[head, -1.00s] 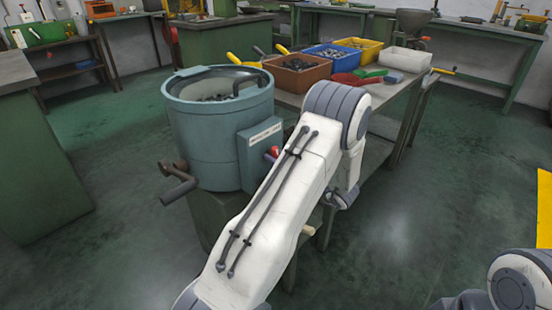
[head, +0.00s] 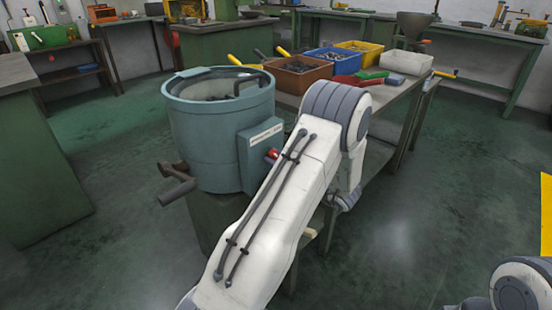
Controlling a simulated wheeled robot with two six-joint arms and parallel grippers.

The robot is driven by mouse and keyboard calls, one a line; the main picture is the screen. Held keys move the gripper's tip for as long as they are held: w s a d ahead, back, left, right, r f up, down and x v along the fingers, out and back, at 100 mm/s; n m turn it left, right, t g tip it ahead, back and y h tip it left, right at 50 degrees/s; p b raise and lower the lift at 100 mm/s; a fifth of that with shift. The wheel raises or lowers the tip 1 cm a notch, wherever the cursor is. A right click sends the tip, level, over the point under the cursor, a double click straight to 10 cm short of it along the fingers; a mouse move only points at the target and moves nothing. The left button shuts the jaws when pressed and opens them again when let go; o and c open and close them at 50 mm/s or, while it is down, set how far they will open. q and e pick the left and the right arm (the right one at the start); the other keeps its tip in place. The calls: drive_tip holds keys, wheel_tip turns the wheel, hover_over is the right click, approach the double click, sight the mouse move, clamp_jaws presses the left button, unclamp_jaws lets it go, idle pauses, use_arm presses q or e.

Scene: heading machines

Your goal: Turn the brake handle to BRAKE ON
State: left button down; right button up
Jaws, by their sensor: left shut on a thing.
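A blue-grey drum machine (head: 218,135) stands left of centre, with a labelled box (head: 257,148) on its right side. A red-ended handle (head: 272,155), which looks like the brake handle, sticks out beside the box, its rest covered by my left forearm. My left arm reaches up across the drum's right side and bends down at the wrist. My left gripper (head: 343,200) shows only at its wrist; its fingers are hidden behind the forearm, shut on what appears to be the handle. The BRAKE ON marking cannot be seen. My right gripper is out of view.
A dark crank-like bar (head: 177,187) juts from the drum's lower left. A bench (head: 392,105) behind holds brown (head: 299,75), blue (head: 333,62) and yellow (head: 360,48) bins of parts.

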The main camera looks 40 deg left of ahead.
use_arm(q)
drive_tip(key=c, duration=0.7)
unclamp_jaws()
drive_tip(key=d, duration=0.3)
drive_tip(key=d+p, duration=0.1)
drive_tip(key=d, duration=0.6)
drive_tip(key=shift+s+d, duration=0.25)
drive_tip(key=shift+s, duration=0.15)
drive_tip(key=shift+w, duration=0.1)
